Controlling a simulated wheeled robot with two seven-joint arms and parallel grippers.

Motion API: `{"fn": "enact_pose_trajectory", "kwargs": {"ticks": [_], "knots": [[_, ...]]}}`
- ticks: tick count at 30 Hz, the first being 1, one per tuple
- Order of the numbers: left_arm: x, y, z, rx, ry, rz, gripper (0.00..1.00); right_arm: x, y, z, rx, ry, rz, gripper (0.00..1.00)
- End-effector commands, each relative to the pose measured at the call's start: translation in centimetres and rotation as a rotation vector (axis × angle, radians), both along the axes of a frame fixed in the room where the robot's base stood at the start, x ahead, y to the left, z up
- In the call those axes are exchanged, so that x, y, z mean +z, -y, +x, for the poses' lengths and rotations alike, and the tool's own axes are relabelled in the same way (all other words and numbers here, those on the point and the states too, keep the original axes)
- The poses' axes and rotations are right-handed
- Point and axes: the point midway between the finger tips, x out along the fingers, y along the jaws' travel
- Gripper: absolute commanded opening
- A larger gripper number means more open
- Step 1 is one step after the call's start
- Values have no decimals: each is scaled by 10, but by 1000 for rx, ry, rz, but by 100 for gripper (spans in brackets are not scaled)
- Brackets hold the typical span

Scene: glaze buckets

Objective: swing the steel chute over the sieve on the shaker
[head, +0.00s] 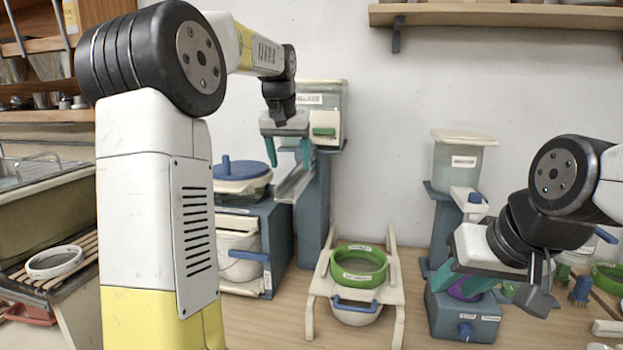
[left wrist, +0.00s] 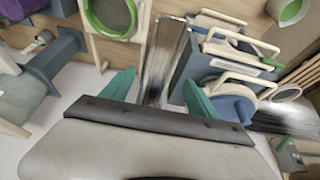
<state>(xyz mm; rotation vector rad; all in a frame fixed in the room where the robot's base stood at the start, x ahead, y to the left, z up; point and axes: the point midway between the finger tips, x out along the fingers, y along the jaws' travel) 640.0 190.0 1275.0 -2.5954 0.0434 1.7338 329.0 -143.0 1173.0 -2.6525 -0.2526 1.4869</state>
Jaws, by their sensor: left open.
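The steel chute (head: 294,184) is a bright trough sloping down beside the blue-grey post under the glaze hopper (head: 322,112). It also shows in the left wrist view (left wrist: 165,55), pointing away between my fingers. A green-rimmed sieve (head: 358,276) with a dark mesh sits on a cream frame (head: 312,287), right of and below the chute; the wrist view shows its rim too (left wrist: 132,33). My left gripper (head: 288,153) is open around the chute's upper end in the picture; contact is not clear. My right gripper (head: 456,284) has its fingers apart near a purple-topped blue-grey machine (head: 465,318).
Left of the chute stands a blue-grey rack with a blue-lidded tub (head: 243,171) and a white bucket (head: 237,258). A second hopper (head: 461,163) stands at the right. A white bucket (head: 356,314) sits under the sieve. Bench between sieve and machine is clear.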

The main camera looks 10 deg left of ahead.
Motion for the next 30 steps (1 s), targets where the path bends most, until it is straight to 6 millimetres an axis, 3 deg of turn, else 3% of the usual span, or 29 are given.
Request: {"fn": "enact_pose_trajectory", "kwargs": {"ticks": [12,24,30], "knots": [[-58,1,22,1,-4,0,69,0,0,0,0,0,0,36],[-67,1,27,1,-1,-1,69,0,0,0,0,0,0,36],[-67,1,26,1,-1,-1,32,0,0,0,0,0,0,36]]}}
